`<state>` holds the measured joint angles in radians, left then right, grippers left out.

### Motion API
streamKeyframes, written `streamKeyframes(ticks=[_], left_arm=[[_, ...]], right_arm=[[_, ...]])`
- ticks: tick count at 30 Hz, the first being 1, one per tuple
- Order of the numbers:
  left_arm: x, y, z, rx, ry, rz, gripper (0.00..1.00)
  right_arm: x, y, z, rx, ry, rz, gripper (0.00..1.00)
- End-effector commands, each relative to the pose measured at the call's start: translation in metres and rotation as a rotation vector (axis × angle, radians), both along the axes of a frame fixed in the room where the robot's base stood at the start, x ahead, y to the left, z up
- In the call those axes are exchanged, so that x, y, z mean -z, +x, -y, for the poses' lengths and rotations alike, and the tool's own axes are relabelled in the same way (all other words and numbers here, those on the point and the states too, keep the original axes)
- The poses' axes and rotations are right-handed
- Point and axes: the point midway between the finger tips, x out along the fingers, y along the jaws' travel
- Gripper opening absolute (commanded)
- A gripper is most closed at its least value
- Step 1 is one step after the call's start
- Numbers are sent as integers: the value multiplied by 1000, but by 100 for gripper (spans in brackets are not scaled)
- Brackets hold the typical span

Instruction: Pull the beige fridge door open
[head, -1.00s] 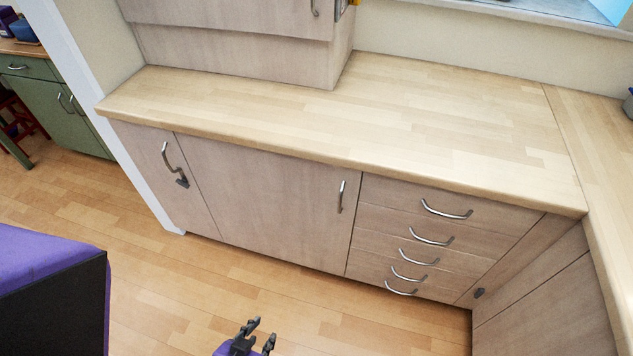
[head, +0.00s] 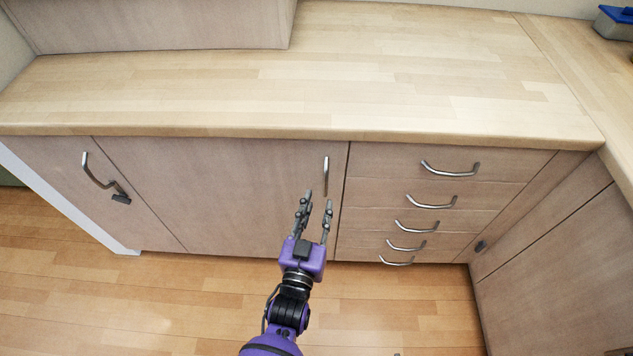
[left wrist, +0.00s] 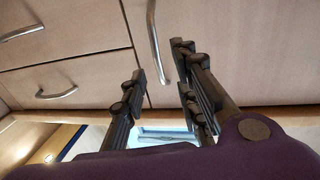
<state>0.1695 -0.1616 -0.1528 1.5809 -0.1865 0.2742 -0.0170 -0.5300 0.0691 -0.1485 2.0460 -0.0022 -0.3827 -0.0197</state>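The beige fridge door (head: 215,185) is the wide wood-grain panel under the worktop, left of the drawers, and it is closed. Its upright metal handle (head: 326,172) sits near its right edge. My left gripper (head: 318,200) is open and empty just in front of the handle's lower end, fingers pointing at the door. In the left wrist view, the handle (left wrist: 154,42) shows beyond and between the spread fingers (left wrist: 160,75). I see no finger closed on it; whether any touches it I cannot tell.
A stack of drawers (head: 440,190) with bar handles stands right of the door. A narrow panel with a curved handle (head: 95,172) is at the left. The worktop (head: 350,85) overhangs above. The wooden floor (head: 160,300) in front is clear.

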Motion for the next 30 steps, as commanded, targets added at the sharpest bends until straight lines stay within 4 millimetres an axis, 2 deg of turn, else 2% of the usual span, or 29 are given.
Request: streamKeyframes(ticks=[6,12,18,25,30], left_arm=[[-2,32,7,0,-2,3,28],[0,60,12,0,-1,0,28],[0,72,14,-1,-1,-2,28],[0,73,14,-1,-1,-2,28],[0,72,14,-1,-1,-2,7]], right_arm=[[5,-16,6,0,-11,-30,40],[6,-17,6,1,-9,-31,40],[5,-12,2,1,-2,-23,40],[4,-7,1,-1,-2,-16,40],[4,-7,1,-2,-1,-14,40]])
